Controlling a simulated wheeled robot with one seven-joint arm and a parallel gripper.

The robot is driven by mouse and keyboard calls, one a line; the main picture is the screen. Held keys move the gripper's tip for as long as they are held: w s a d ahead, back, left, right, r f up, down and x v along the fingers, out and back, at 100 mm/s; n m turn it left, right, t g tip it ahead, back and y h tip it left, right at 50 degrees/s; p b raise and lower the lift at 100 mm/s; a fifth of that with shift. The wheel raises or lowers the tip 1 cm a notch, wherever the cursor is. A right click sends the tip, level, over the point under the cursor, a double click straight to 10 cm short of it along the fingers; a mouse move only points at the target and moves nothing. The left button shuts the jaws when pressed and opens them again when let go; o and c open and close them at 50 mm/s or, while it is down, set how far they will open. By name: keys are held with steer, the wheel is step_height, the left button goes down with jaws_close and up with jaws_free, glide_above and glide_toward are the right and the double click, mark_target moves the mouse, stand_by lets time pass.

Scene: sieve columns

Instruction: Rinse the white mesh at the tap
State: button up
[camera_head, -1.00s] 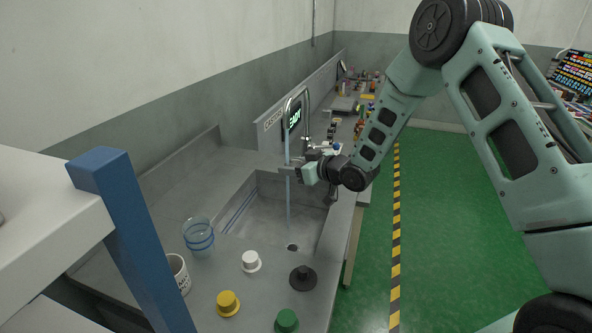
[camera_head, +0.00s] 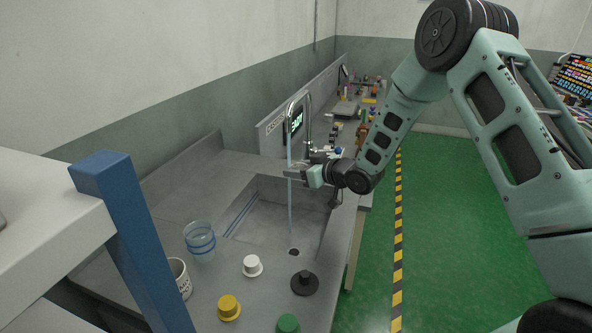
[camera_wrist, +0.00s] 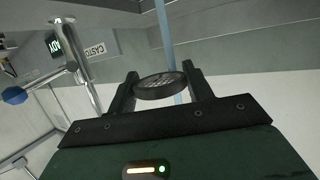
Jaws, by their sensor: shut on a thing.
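My gripper (camera_wrist: 160,78) is shut on a round sieve (camera_wrist: 160,86) with a dark rim and a pale, patterned mesh face. In the head view my gripper (camera_head: 303,174) is over the sink, at the water stream (camera_head: 290,205). The sieve is too small to make out clearly there. In the wrist view the pale blue stream (camera_wrist: 165,35) comes down at the sieve and shows again below it. The tap (camera_head: 308,112) arches above the sink; its metal pipe (camera_wrist: 78,68) stands left of the sieve in the wrist view.
The sink basin (camera_head: 265,228) has a dark drain. On the near counter stand a blue-banded clear beaker (camera_head: 200,243), a white mug (camera_head: 180,278), and white (camera_head: 252,265), black (camera_head: 304,283), yellow (camera_head: 228,308) and green (camera_head: 288,324) flanged pieces. A blue post (camera_head: 130,240) rises at the left.

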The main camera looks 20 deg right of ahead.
stand_by(0.4)
steer(key=shift+a, duration=0.5)
steer(key=shift+d, duration=0.15)
steer(key=shift+d, duration=0.45)
steer(key=shift+a+b, duration=0.15)
steer(key=shift+b, duration=0.2)
steer(key=shift+a, duration=0.45)
